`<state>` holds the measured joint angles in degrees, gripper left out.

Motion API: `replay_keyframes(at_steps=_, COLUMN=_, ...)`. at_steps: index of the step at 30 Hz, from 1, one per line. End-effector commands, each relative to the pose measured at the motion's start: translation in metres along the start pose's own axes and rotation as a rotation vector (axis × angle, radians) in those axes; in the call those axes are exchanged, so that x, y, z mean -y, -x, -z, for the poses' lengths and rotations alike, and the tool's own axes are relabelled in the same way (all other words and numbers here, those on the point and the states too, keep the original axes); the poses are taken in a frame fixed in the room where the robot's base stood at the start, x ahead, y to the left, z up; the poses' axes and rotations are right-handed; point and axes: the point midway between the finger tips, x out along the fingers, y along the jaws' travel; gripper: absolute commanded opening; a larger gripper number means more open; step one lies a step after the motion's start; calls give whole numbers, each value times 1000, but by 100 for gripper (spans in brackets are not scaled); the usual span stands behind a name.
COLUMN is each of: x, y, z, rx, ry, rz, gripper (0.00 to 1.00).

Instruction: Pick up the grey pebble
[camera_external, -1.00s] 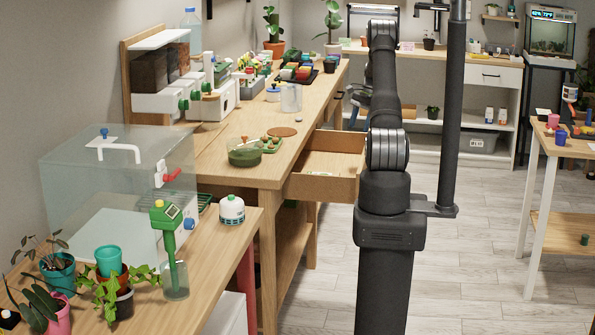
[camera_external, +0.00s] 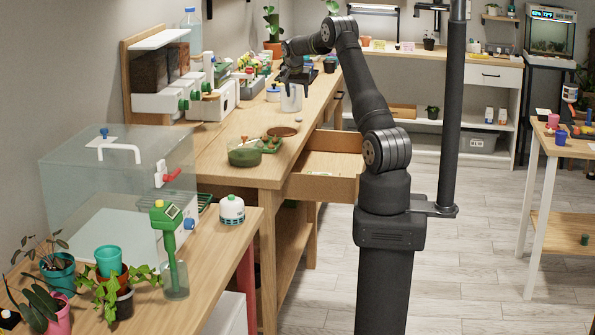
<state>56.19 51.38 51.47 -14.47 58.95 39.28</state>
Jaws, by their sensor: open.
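A small grey spot that looks like the grey pebble (camera_external: 298,121) lies on the long wooden bench, near its right edge. It is in front of a clear jar and beyond a brown saucer; it is too small to make out in detail. My gripper (camera_external: 291,82) is open and points down over the bench, higher than the spot and seen just above the jar. It is apart from the pebble and appears empty.
The clear jar (camera_external: 291,99) overlaps my gripper's tips in the picture. The brown saucer (camera_external: 284,131), a green tray (camera_external: 269,146) and a green bowl (camera_external: 244,154) stand nearer. An open drawer (camera_external: 322,187) juts out below the bench.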

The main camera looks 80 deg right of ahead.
Motion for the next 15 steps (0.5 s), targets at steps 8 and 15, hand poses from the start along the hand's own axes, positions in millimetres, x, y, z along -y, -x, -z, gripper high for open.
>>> replay_keyframes(at_steps=8, x=0, y=-50, z=-1, rx=2, ry=0, rz=-1, gripper=53)
replay_keyframes(at_steps=15, x=0, y=-63, z=-2, rx=1, ry=-1, rz=0, gripper=53)
